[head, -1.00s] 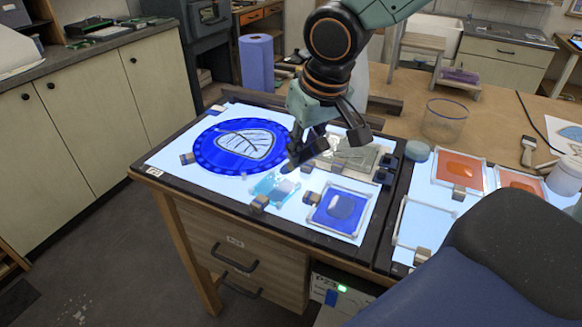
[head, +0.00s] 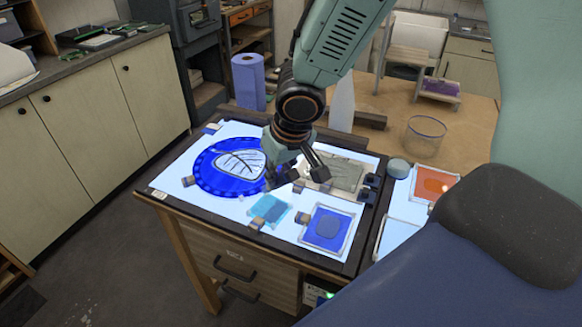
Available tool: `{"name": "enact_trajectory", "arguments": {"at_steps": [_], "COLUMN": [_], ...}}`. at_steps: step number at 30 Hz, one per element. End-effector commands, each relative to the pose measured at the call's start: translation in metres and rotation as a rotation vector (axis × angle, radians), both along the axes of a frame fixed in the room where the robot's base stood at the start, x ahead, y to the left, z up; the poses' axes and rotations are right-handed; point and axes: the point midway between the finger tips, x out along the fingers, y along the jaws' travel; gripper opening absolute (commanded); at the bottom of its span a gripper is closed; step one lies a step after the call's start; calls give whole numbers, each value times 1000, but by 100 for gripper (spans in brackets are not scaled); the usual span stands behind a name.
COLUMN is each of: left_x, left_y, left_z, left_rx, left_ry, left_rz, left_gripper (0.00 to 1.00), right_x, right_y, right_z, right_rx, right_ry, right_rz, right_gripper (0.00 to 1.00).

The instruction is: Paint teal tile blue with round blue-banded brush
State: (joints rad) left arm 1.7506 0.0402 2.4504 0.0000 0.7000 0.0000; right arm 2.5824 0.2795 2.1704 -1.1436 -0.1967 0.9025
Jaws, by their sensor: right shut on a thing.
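The small teal tile (head: 268,208) lies flat on the lit white table in front of the round blue leaf panel (head: 217,181), with small blocks beside it. A square clear-rimmed tray of blue paint (head: 326,229) lies to its right. My right gripper (head: 295,176) hangs just behind the teal tile, near the right edge of the leaf panel. It is shut on a slim thing, presumably the round blue-banded brush, which my fingers mostly hide. I cannot make out its tip or any contact with the tile. My left gripper is not in view.
A grey glass sheet (head: 345,173) lies behind the blue tray. A grey-green round pot (head: 399,168), an orange tray (head: 432,184) and a clear jar (head: 424,138) stand to the right. A blue towel roll (head: 248,82) stands at the back. My own arm and base cover the right side.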

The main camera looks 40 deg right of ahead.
Motion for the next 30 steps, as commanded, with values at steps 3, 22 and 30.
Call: {"name": "enact_trajectory", "arguments": {"at_steps": [3,22,30], "left_x": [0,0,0], "left_y": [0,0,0], "left_z": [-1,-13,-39], "left_rx": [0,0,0], "left_ry": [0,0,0], "left_rz": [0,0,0], "left_gripper": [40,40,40], "right_x": [8,23,23], "right_y": [3,9,9], "right_z": [1,-7,-36], "right_rx": [-1,1,1], "right_ry": [0,1,0], "right_rz": [-3,-6,-6], "right_gripper": [0,0,0]}}
